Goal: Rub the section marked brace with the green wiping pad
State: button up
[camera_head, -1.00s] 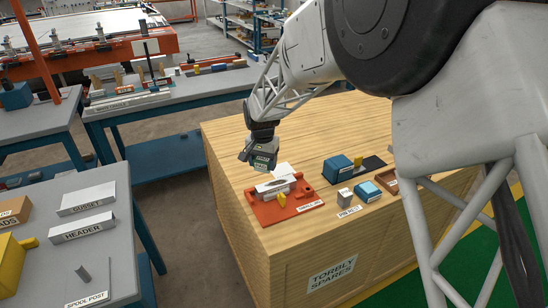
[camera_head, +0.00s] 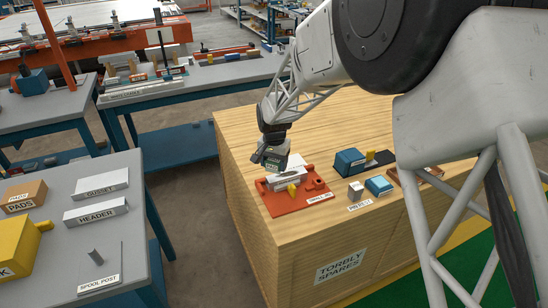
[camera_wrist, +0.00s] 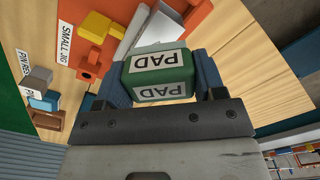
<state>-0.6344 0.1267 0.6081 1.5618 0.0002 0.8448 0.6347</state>
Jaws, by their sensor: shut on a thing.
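The green pad (camera_wrist: 160,92) has white PAD labels and sits between the two blue fingers of my gripper (camera_wrist: 160,75). My gripper is shut on it. In the head view my gripper (camera_head: 272,156) holds the pad (camera_head: 272,162) just above and left of the orange small jig (camera_head: 288,202). Pale blocks lie on that jig; in the wrist view a white piece (camera_wrist: 160,30) shows just beyond the pad. I cannot read the word brace on any section. The pad and gripper cover part of the jig, and contact cannot be told.
A grey table (camera_head: 130,240) at left holds GUSSET (camera_head: 102,184) and HEADER (camera_head: 96,211) blocks.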

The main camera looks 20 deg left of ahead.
aim_at(273, 172)
notch_tip(273, 172, down, 2)
jog(key=shift+f, duration=0.25)
jog(key=shift+w+d+f, duration=0.8)
jog(key=shift+c, duration=0.2)
jog(key=shift+w+d+r, duration=0.2)
jog(key=shift+w+d, duration=0.35)
jog(key=shift+w, duration=0.05)
jog(key=shift+w+d+f, duration=0.2)
jog(key=shift+d, duration=0.05)
jog(key=shift+w+d, duration=0.25)
jog(key=shift+c, duration=0.4)
jog(key=shift+w+d, duration=1.6)
jog(key=shift+s+a, duration=3.5)
jog(key=shift+s, duration=0.05)
jog(key=shift+w+r, duration=0.1)
jog(key=shift+r, duration=4.05)
jog(key=shift+d, duration=0.1)
